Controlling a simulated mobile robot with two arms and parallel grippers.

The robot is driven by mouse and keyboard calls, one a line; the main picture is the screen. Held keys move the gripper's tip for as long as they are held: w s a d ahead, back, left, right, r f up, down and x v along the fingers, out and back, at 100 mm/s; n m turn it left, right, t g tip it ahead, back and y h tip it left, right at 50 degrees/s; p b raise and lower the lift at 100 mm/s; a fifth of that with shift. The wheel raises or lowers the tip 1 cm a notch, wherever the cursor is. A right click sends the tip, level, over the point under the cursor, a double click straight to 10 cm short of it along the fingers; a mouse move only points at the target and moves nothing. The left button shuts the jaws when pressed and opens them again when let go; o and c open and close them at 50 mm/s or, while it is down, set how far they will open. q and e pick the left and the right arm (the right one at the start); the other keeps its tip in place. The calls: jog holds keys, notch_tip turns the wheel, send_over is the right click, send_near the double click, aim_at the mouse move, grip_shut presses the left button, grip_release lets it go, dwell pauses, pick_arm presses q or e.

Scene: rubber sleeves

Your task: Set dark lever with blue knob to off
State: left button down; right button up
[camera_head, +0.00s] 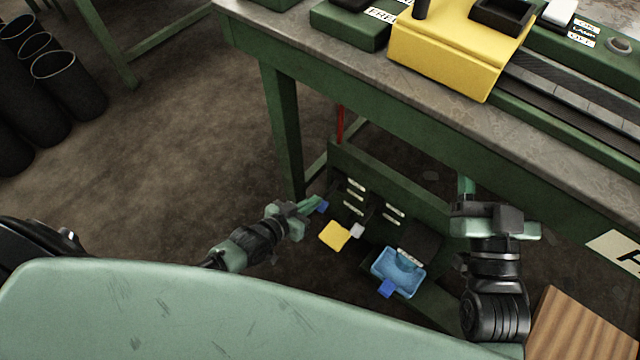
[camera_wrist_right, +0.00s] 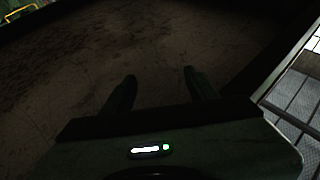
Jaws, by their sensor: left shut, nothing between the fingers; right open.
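A green panel (camera_head: 385,180) with dark levers and small white labels stands low under the bench in the head view. A blue knob (camera_head: 322,207) shows at its left side, right at the tips of my left gripper (camera_head: 316,201). The lever behind that knob is mostly hidden, so its setting cannot be read; contact is unclear. My left gripper is shut with nothing in it. My right gripper (camera_head: 467,186) is by the bench's front edge, right of the panel. In the right wrist view its fingers (camera_wrist_right: 160,82) are apart and empty.
A white knob (camera_head: 357,230) and a yellow plate (camera_head: 334,236) are close below the blue knob. The bench top (camera_head: 350,62) overhangs the panel. Black tubes (camera_head: 70,85) stand far left.

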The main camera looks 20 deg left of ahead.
notch_tip(320, 180, up, 5)
jog(key=s+t, duration=0.1)
jog(key=shift+g+h, duration=0.3)
jog(key=shift+g, duration=0.6)
notch_tip(320, 180, down, 5)
jog(key=shift+w+r+p, duration=0.1)
jog(key=shift+w+p, duration=0.05)
jog(key=shift+p, duration=0.15)
jog(key=shift+f+g, duration=0.25)
jog(key=shift+g, duration=0.05)
jog(key=shift+f+g, duration=0.3)
jog(key=shift+f+g+p, duration=0.3)
jog(key=shift+p, duration=0.1)
jog(key=shift+f+g+h, duration=0.3)
jog(key=shift+f, duration=0.05)
